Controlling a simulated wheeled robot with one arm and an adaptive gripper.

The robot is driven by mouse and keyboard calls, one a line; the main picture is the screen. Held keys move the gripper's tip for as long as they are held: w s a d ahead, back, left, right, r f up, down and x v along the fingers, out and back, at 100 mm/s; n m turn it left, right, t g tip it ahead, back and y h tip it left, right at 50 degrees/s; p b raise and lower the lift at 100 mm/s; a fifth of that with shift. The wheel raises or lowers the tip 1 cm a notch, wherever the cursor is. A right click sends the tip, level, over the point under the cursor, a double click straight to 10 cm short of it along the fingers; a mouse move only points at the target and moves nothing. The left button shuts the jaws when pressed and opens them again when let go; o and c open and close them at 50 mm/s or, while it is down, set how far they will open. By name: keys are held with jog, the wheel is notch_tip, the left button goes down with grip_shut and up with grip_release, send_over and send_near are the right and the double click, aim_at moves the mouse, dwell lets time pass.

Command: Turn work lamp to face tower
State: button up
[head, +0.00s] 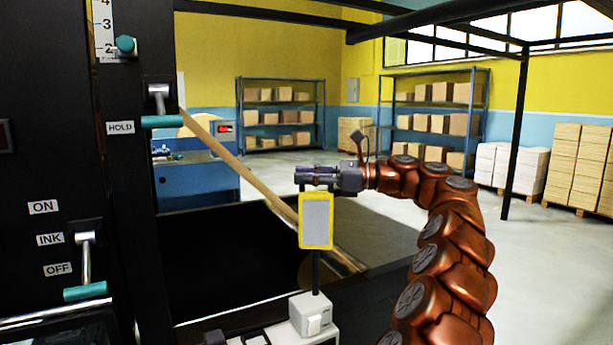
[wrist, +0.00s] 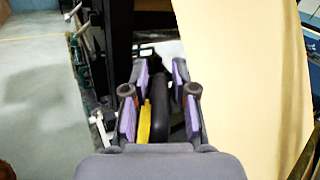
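The work lamp (head: 316,221) has a yellow frame and a pale grey panel, on a dark post above a light grey box (head: 312,315). Its panel faces my head camera. The tall black machine tower (head: 60,170) with levers stands at the left; I take it as the tower. My gripper (head: 301,176) is at the lamp's top edge. In the wrist view, my gripper (wrist: 160,80) has its purple-padded fingers apart, with the lamp's yellow edge (wrist: 144,123) and dark body between them. Whether the pads touch the lamp cannot be told.
A long tan paper web (head: 240,170) slants behind the lamp and fills much of the wrist view (wrist: 240,90). A blue machine (head: 190,180) stands behind. Shelves (head: 280,115) and box stacks (head: 575,165) stand far back. Grey floor is open at the right.

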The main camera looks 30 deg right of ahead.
grip_shut()
jog(key=shift+w+a+r+m+t+h+p, duration=0.1)
jog(key=shift+m+t+h+p, duration=0.3)
jog(key=shift+m+t+h, duration=0.15)
jog(key=shift+w+m+t+h+p, duration=0.2)
jog(key=shift+m+t+h+p, duration=0.05)
jog(key=shift+m+t+h, duration=0.35)
jog(key=shift+w+m+t+h+p, duration=0.15)
jog(key=shift+m+t+h+p, duration=0.1)
jog(key=shift+m+t+h, duration=0.3)
jog(key=w+m+t+h, duration=0.1)
jog(key=m+h, duration=0.1)
jog(key=h, duration=0.2)
jog(key=m+t+h, duration=0.1)
jog(key=m+h, duration=0.2)
jog(key=h, duration=0.1)
jog(key=w+d+m+t+h, duration=0.1)
jog(key=m+h, duration=0.2)
jog(key=h, duration=0.1)
jog(key=shift+w+t+h, duration=0.3)
jog(key=shift+t, duration=0.1)
jog(key=shift+m, duration=0.3)
